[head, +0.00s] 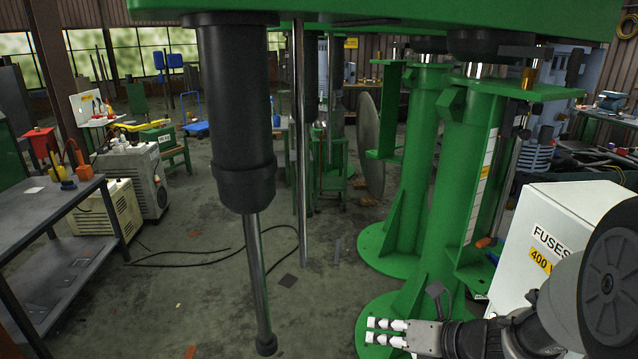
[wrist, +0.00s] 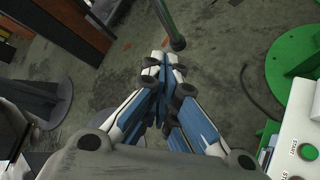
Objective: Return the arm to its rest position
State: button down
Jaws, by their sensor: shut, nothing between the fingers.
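My gripper (head: 371,330) is at the lower right of the head view, pointing left. It is in front of the foot of a green column (head: 450,190). In the wrist view my gripper (wrist: 168,56) has its blue and white fingers brought together, with nothing between them. The green disperser spans the top of the head view. Its black cylinder (head: 235,110) and steel shaft (head: 257,280) hang down left of my gripper, apart from it. The shaft's dark lower end (wrist: 176,43) shows just beyond the fingertips in the wrist view.
A white fuse box (head: 545,235) stands close to my arm at the right. A grey workbench (head: 60,205) and a welding unit (head: 135,175) stand at the left. The middle floor is mostly clear, with a cable across it.

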jog(key=s+a+r+n+g+h, duration=0.1)
jog(key=s+a+r+n+g, duration=0.15)
jog(key=s+n, duration=0.65)
jog(key=s+a+r+n+g+h, duration=0.15)
jog(key=s+a+r+n, duration=0.35)
jog(key=n, duration=0.5)
jog(key=s+d+r+n+h, duration=0.2)
jog(key=s+d+n+h, duration=0.4)
jog(key=n, duration=1)
jog(key=s+d, duration=0.3)
jog(key=shift+s+d+t, duration=0.15)
jog(key=shift+t, duration=0.15)
jog(key=shift+d, duration=0.1)
